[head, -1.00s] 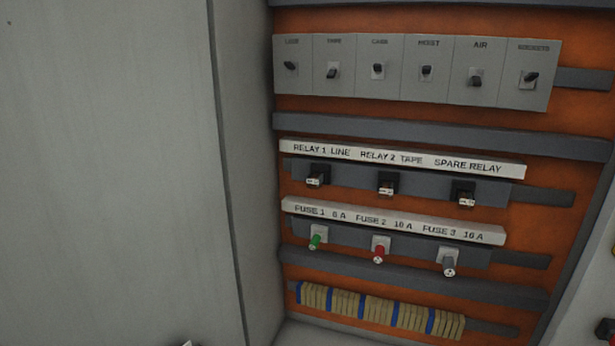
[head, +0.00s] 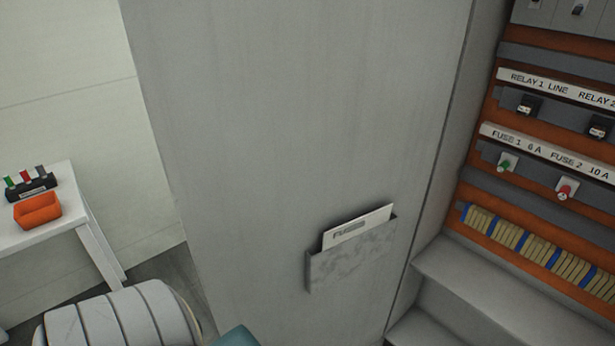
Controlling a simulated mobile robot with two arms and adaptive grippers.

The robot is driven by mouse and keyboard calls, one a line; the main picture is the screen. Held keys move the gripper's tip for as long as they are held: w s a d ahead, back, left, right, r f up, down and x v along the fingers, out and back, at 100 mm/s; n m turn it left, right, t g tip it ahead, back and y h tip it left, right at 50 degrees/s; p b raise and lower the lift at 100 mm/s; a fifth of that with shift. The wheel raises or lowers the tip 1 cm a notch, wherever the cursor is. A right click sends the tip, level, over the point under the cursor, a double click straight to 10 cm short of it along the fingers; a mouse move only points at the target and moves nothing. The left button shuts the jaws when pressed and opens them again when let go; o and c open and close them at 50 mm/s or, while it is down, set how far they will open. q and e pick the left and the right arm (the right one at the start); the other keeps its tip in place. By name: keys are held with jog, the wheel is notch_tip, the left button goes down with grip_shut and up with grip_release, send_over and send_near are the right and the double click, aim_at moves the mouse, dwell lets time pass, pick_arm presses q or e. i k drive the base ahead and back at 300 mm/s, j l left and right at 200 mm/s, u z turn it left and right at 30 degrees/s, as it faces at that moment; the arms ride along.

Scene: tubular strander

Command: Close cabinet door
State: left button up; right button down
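The cabinet door (head: 300,130) is a large grey panel standing open to the left of the cabinet, with its inner face toward me. A grey pocket (head: 350,262) on it holds a white card or booklet (head: 358,226). The cabinet interior (head: 520,150) shows at the right, with an orange back panel, labelled relays, green and red fuses and a row of tan and blue terminals. The door meets the cabinet side along a vertical edge.
A white table (head: 75,195) at the left carries an orange bin (head: 38,210) and a dark rack (head: 30,186) with green, red and grey fuses. A pale wall (head: 60,80) stands behind it. A grey ledge (head: 490,290) runs along the cabinet bottom.

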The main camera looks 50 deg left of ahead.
aim_at(278, 126)
jog(key=k+j+z, duration=0.45)
jog(key=k+j, duration=0.45)
jog(key=j+z, duration=0.1)
jog(key=j, duration=0.4)
jog(key=k+j+z, duration=0.15)
jog(key=j, duration=0.3)
jog(key=j+z, duration=0.1)
jog(key=j, duration=0.4)
jog(key=k+j+z, duration=0.15)
jog(key=j, duration=0.35)
jog(key=i+j, duration=0.1)
jog(key=j, duration=0.2)
jog(key=i+j, duration=0.1)
jog(key=j, duration=0.2)
jog(key=i+j+z, duration=0.1)
jog(key=j, duration=0.25)
